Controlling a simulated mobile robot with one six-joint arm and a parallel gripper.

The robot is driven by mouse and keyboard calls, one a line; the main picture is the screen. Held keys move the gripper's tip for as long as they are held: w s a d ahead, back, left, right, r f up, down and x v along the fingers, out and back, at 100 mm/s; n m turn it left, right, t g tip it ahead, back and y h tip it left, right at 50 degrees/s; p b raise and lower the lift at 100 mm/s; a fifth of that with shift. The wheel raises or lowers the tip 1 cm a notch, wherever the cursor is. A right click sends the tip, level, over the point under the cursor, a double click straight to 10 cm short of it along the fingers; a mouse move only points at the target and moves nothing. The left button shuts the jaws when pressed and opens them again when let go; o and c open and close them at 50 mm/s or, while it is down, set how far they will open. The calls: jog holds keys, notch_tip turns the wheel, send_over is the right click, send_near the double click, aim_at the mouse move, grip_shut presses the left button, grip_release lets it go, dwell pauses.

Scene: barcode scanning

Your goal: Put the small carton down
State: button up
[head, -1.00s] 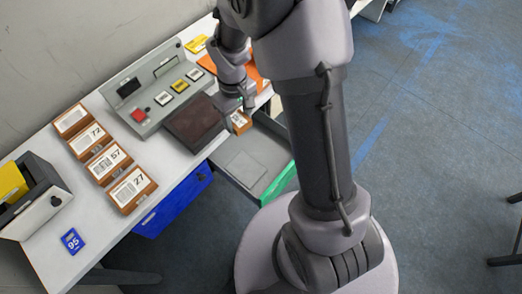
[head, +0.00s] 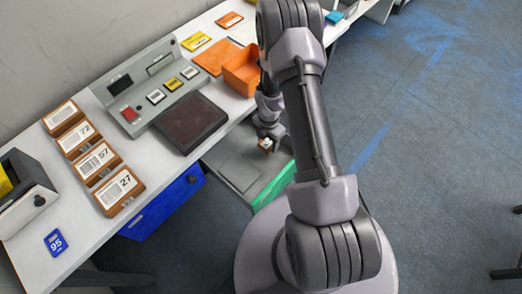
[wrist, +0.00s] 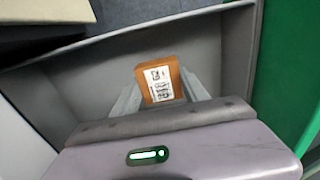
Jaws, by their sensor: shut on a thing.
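The small carton (wrist: 158,80) is brown-orange with a white barcode label on the face toward the wrist camera. My gripper (wrist: 160,92) is shut on it, with a grey finger on each side. In the head view the carton (head: 265,145) shows small at the tip of my gripper (head: 266,142), low over the grey bin with a green side (head: 270,186). In the wrist view the bin's grey walls (wrist: 130,45) surround the carton. The carton's lower end is hidden by my gripper, and I cannot tell whether it touches the bin floor.
The white desk (head: 150,185) is left of the bin, with a dark pad (head: 190,122) and grey button console (head: 150,88). Several labelled brown boxes (head: 120,188) line its left part. An orange box (head: 241,70) stands near the desk's right edge. A blue drawer (head: 165,208) hangs below.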

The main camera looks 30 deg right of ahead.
aim_at(268, 147)
notch_tip(268, 147, down, 4)
jog(key=shift+f+b, duration=0.1)
jog(key=shift+b, duration=0.65)
jog(key=shift+r, duration=0.2)
jog(key=shift+f, duration=0.15)
jog(key=o, duration=1.5)
